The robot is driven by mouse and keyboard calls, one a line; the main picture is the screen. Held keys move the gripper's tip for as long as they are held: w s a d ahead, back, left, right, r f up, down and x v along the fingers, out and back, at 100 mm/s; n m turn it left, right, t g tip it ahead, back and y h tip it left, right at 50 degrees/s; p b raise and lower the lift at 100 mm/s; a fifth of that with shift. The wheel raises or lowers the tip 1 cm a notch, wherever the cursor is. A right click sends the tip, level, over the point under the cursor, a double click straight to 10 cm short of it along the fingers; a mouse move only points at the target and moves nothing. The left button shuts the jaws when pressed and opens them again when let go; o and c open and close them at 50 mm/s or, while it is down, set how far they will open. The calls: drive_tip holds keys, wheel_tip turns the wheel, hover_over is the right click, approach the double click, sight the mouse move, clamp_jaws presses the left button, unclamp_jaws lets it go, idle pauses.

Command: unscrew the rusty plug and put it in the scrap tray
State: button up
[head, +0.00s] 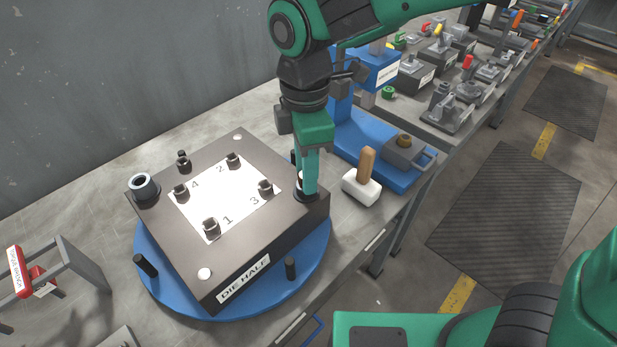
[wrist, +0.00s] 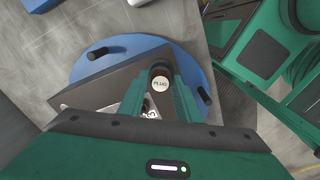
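The plug (wrist: 160,84), a dark round piece with a pale top marked PLUG, sits at a corner of the dark die half (head: 245,272). My gripper (head: 307,190) points down over that right corner, and its fingers hide most of the plug in the head view. In the wrist view the fingers are apart, one on each side of the plug; whether they press on it I cannot tell. Rust does not show clearly. No tray that I can identify as the scrap tray is in clear view.
The die half rests on a blue round base (head: 160,288) with dark posts (head: 146,265). Clamps line the bench behind.

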clamp_jaws()
drive_tip(key=n, duration=0.4)
drive_tip(key=shift+n, duration=1)
drive_tip(key=n, duration=0.3)
drive_tip(key=shift+a+n, duration=0.1)
drive_tip(key=shift+n, duration=1.4)
